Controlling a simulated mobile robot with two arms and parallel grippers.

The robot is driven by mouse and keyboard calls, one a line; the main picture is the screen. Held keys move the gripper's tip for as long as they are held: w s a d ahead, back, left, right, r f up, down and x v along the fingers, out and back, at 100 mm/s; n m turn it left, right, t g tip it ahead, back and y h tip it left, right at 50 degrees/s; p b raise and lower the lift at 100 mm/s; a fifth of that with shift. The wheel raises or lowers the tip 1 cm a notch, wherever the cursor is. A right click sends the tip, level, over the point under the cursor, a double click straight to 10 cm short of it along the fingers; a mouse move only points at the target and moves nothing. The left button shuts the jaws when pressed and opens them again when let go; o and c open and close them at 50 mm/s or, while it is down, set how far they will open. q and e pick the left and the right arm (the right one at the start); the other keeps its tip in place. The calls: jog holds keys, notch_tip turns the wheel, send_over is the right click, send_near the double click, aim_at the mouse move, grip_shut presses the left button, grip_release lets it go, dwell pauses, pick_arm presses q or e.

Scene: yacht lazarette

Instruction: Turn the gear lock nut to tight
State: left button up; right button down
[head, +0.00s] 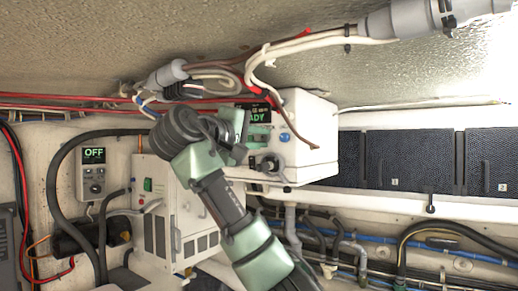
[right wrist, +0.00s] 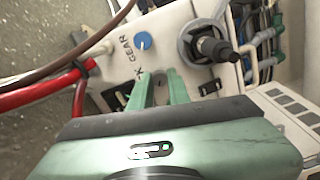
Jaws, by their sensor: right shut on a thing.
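My right gripper (head: 246,141) reaches up to the front of a white control box (head: 312,110). In the right wrist view its two green fingers (right wrist: 161,88) are shut on a small grey piece (right wrist: 159,78) on the box face, apparently the gear lock nut. The fingers hide most of it, so its turn position cannot be read. A blue knob (right wrist: 143,40) sits beside the word GEAR; it also shows in the head view (head: 284,138). A black knob with a protruding handle (right wrist: 213,46) is to the right of the fingers. My left gripper is not in view.
A green-lit display (head: 257,115) on the box is partly covered by my gripper. Red and brown cables (right wrist: 60,92) run close to the fingers. A white unit (head: 165,215) stands below left, and a panel reading OFF (head: 94,155) hangs on the wall.

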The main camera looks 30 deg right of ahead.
jog(key=shift+f+m+b, duration=0.15)
jog(key=shift+m+b, duration=0.35)
jog(key=shift+m, duration=2.6)
jog(key=shift+f+m+b, duration=0.15)
jog(key=shift+m+b, duration=0.35)
jog(key=shift+m, duration=2.6)
jog(key=c, duration=1.4)
grip_release()
jog(key=shift+o, duration=0.3)
jog(key=shift+r, duration=0.1)
